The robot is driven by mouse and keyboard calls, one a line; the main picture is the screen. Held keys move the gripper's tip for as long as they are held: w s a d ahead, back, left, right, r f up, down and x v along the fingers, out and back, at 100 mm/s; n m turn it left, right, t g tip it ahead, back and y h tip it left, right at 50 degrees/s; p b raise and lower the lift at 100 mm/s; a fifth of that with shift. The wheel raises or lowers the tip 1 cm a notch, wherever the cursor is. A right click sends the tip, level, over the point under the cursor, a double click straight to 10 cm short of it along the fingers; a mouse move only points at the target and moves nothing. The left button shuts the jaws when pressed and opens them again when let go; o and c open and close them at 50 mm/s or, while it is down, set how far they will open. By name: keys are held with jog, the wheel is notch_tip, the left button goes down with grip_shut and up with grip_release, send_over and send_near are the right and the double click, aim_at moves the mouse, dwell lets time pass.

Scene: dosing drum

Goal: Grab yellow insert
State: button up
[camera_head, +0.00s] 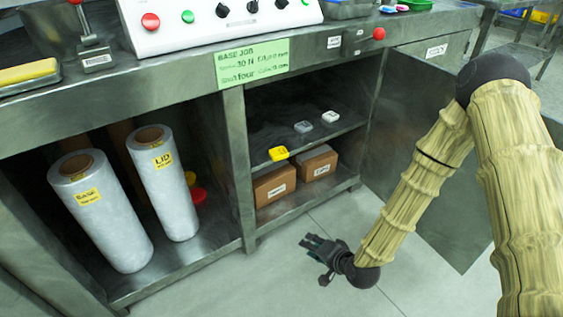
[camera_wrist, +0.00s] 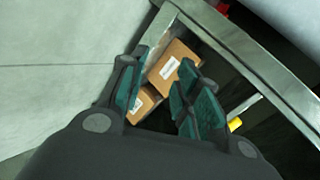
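The yellow insert (camera_head: 278,153) is a small yellow block at the front left edge of the cabinet's middle shelf (camera_head: 262,159) in the head view. In the wrist view a small yellow piece (camera_wrist: 235,125) shows just right of my right fingers, partly cut off by the frame of the cabinet. My gripper (camera_head: 318,245) is in front of the cabinet, lower than the shelf and to the right of the insert, apart from it. In the wrist view my gripper (camera_wrist: 160,95) has its fingers spread with nothing between them in grasp; cardboard boxes show behind the gap.
Two more small inserts, a grey one (camera_head: 303,127) and a white one (camera_head: 330,117), sit on the same shelf. Cardboard boxes (camera_head: 275,186) stand below. A divider post (camera_head: 239,165) is left of the insert, and an open door (camera_head: 425,150) stands at the right. Wrapped rolls (camera_head: 165,185) fill the left bay.

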jog(key=w+a+r+m+t+y, duration=0.2)
jog(key=w+r+t, duration=0.1)
jog(key=w+r, duration=0.55)
jog(key=m+t+y+b, duration=0.2)
send_near(283, 157)
jog(key=shift+b+x, duration=0.85)
jog(key=shift+x, duration=3.55)
jog(key=shift+c, duration=0.4)
grip_shut()
jog(key=shift+r+p, duration=1)
jog(key=shift+r, duration=0.4)
jog(key=shift+f, duration=0.15)
